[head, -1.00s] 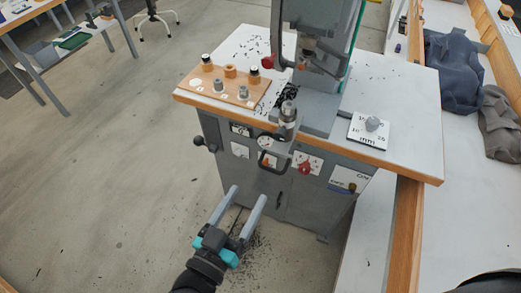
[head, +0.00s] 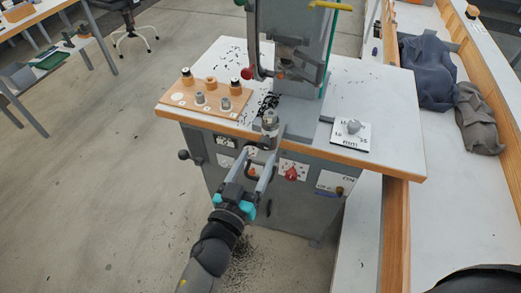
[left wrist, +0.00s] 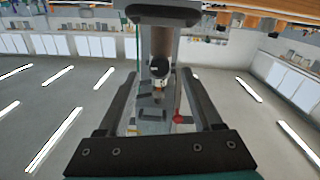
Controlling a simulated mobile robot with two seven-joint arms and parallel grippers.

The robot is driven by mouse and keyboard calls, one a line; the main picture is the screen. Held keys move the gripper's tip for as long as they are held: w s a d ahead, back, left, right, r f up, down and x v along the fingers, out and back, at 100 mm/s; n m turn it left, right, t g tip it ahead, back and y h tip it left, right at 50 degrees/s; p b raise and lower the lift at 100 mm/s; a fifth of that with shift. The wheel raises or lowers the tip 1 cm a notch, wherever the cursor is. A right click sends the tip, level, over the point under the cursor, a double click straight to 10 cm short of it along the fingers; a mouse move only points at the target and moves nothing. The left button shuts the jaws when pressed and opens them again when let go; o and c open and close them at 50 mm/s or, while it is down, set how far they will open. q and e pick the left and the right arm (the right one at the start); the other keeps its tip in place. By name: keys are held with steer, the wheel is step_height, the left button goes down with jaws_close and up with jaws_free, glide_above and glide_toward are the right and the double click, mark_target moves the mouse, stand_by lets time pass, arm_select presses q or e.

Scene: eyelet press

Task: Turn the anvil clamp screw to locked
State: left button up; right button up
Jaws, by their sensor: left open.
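The grey eyelet press (head: 285,80) stands on a cabinet with a white top. A metal anvil post (head: 270,122) stands on a bracket at the top's front edge. In the left wrist view a dark round part (left wrist: 160,68) shows between the open fingers (left wrist: 158,78).
A red knob (head: 291,173) on a white plate sits right of the gripper, and a black ball knob (head: 183,154) sticks out left. The floor at left is free.

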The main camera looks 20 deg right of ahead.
mark_target(263, 147)
arm_select(q)
steer(key=shift+x, duration=1.7)
steer(key=shift+c, duration=0.2)
jaws_close()
